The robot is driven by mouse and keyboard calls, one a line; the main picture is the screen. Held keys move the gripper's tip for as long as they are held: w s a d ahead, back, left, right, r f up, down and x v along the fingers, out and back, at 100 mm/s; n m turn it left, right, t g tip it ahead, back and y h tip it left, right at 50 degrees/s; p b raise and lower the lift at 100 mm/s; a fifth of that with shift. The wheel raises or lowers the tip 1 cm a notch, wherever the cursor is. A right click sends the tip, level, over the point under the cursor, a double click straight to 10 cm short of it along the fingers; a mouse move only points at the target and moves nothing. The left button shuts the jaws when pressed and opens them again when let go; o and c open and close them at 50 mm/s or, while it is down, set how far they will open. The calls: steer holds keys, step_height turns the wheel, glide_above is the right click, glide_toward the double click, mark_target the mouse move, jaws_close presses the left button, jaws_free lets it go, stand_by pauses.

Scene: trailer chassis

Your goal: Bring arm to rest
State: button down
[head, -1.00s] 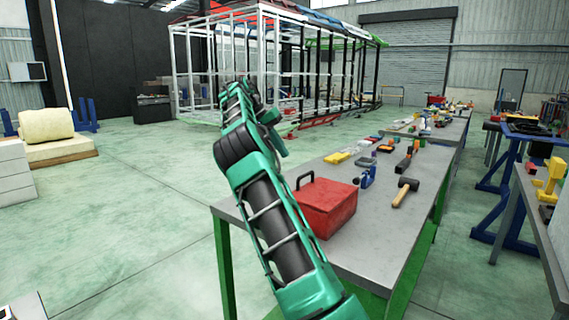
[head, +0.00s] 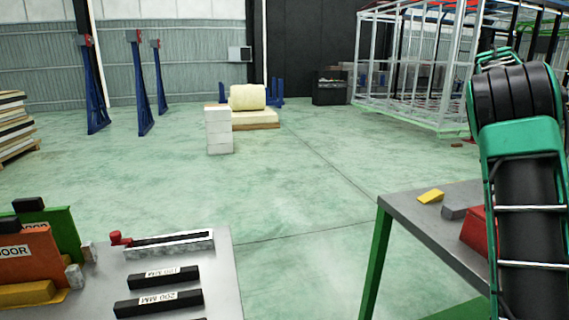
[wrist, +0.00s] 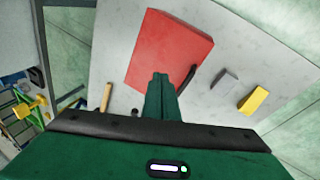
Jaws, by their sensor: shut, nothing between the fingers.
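My gripper (wrist: 160,82) shows in the wrist view with its green fingers together and nothing between them. It points at the workbench, and its fingertips appear just in front of a red toolbox (wrist: 170,48); I cannot tell the distance between them. In the head view my green and black arm (head: 522,170) stands raised at the right side, and the gripper itself cannot be made out there. The arm hides part of the red toolbox (head: 474,234) on the grey workbench (head: 425,218).
A yellow block (wrist: 254,99) and a grey block (wrist: 224,82) lie beside the toolbox. A wooden-handled tool (wrist: 106,98) lies to its left. A second table (head: 222,275) with labelled bars stands at the front left. Open green floor (head: 300,200) lies between the tables.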

steer(key=s+a+f+n+t+y, duration=0.1)
steer(key=s+a+f+n, duration=0.1)
steer(key=s+a+f, duration=0.4)
steer(key=s+a+f+n+y, duration=0.1)
steer(key=s+a+f+n, duration=0.1)
steer(key=s+a+f, duration=0.4)
steer(key=s+a+f+n+t+y, duration=0.1)
steer(key=s+a+f, duration=0.5)
steer(key=s+a, duration=0.8)
steer(key=s+n, duration=0.1)
steer(key=s, duration=0.7)
steer(key=shift+a+f+t, duration=0.3)
steer(key=shift+a, duration=0.05)
